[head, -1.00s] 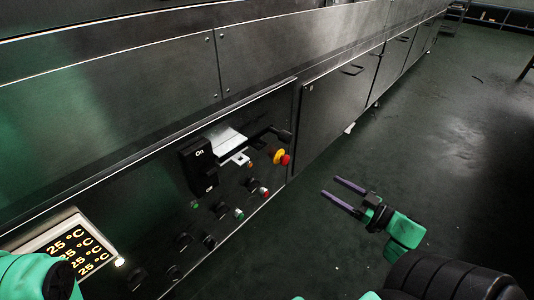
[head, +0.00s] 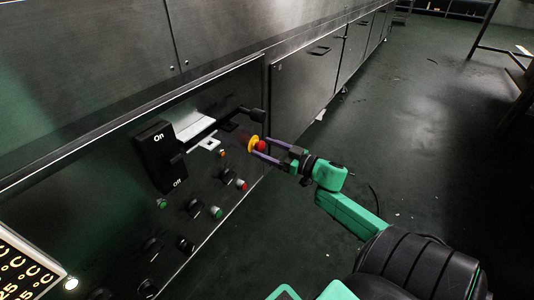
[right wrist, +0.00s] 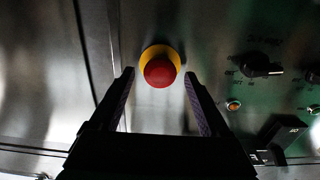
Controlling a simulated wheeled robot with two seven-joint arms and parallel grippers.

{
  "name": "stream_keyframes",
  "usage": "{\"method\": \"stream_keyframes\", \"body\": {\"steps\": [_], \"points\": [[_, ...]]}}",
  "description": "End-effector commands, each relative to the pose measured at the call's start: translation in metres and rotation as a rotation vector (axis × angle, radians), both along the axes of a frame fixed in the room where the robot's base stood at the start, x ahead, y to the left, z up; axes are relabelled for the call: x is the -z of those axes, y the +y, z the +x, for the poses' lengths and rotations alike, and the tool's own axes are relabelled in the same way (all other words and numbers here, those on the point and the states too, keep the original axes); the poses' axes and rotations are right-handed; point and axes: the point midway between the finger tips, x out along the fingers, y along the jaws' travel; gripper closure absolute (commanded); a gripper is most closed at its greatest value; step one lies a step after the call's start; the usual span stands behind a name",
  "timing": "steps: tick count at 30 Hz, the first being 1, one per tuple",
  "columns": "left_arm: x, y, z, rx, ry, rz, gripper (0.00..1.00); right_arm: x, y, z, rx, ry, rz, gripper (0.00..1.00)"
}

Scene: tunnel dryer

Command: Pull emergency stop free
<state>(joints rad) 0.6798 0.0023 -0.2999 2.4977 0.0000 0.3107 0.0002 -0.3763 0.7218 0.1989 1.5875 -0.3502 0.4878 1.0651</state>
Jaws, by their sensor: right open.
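The emergency stop is a red mushroom button (head: 261,145) on a yellow collar (head: 252,142), near the right edge of the control panel. In the right wrist view the red button (right wrist: 160,72) sits ahead of and between my fingertips, with the yellow ring behind it. My right gripper (head: 262,149) is open, its two purple fingers reaching toward the panel on either side of the button. In the right wrist view the gripper (right wrist: 160,82) shows a gap between each finger and the button. My left gripper is not in view.
The dark control panel (head: 120,205) also bears a large On/Off switch (head: 158,158), several knobs and small coloured buttons, and a lit temperature display (head: 22,265). A black handle (head: 252,114) sticks out above the emergency stop. The floor (head: 420,130) to the right is open.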

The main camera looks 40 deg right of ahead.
Motion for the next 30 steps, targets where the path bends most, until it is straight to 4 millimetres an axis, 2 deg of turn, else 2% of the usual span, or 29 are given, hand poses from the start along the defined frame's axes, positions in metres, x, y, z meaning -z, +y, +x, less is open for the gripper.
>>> {"method": "stream_keyframes", "body": {"steps": [4,5,6,10,11,30], "points": [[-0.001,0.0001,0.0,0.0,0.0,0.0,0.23,-0.0006,-0.0002,-0.0003,0.0,0.0,0.0,0.2],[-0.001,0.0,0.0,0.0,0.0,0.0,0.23,-0.0006,-0.0002,-0.0004,0.0,0.001,0.0,0.28],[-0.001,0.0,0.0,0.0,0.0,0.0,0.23,-0.0005,-0.0002,-0.0004,0.0,0.0,0.0,0.43],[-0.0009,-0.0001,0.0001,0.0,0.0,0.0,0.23,-0.0004,-0.0003,-0.0005,0.0,0.0,0.0,0.93],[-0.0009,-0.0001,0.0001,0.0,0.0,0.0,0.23,-0.0004,-0.0003,-0.0005,0.0,0.0,0.0,1.0],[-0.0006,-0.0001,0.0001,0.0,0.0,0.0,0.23,0.0002,0.0001,-0.0009,-0.001,0.001,0.001,1.0]]}}
